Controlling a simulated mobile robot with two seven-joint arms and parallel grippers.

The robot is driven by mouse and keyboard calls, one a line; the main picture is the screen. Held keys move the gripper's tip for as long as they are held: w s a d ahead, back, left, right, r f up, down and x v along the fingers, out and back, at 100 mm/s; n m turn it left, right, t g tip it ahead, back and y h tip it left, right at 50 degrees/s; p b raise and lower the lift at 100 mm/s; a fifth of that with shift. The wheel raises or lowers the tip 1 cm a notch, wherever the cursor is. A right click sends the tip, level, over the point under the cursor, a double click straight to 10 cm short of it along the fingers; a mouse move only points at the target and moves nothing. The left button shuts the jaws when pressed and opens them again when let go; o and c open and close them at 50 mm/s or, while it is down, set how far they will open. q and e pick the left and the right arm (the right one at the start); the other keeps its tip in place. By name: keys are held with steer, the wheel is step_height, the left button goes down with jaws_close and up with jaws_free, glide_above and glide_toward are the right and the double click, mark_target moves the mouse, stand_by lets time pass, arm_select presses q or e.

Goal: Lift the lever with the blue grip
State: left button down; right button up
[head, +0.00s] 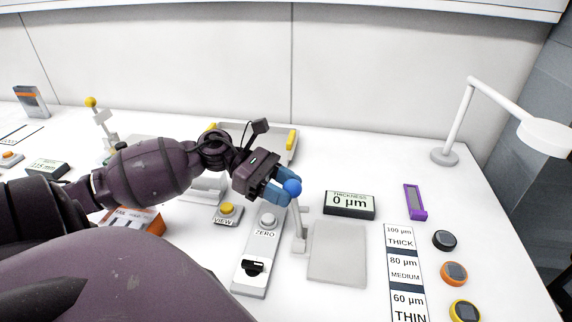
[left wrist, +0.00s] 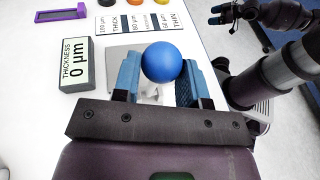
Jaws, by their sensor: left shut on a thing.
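The lever's blue ball grip (head: 293,187) tops a white lever (head: 299,226) beside a grey square plate (head: 338,253). My left gripper (head: 281,192) is at the ball, its blue fingers on either side of it. In the left wrist view the blue ball (left wrist: 162,62) sits between the two fingers of my left gripper (left wrist: 160,80), and the lever below is mostly hidden. My left gripper is shut on the ball. The right gripper (left wrist: 232,14) shows at the top right of the left wrist view, far from the lever; its jaw state is unclear.
A thickness display (head: 349,205) reading 0 µm stands behind the plate. A ZERO button panel (head: 254,265) is left of the lever. A thickness chart (head: 404,270), a purple frame (head: 415,202) and round pucks (head: 444,240) lie right. A lamp (head: 465,115) stands at the back right.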

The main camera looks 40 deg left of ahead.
arm_select(q)
steer(key=c, duration=0.9)
jaws_free()
steer(key=shift+s+d+f, duration=0.1)
steer(key=shift+s+f, duration=0.1)
steer(key=shift+f, duration=0.15)
steer(key=shift+c, duration=0.2)
steer(key=shift+r, duration=0.2)
steer(key=v, duration=1)
steer(key=shift+a, duration=0.4)
arm_select(e)
steer(key=shift+w, duration=0.1)
arm_select(q)
steer(key=shift+s, duration=0.1)
arm_select(e)
steer(key=shift+w+r, duration=0.1)
steer(key=shift+w, duration=0.1)
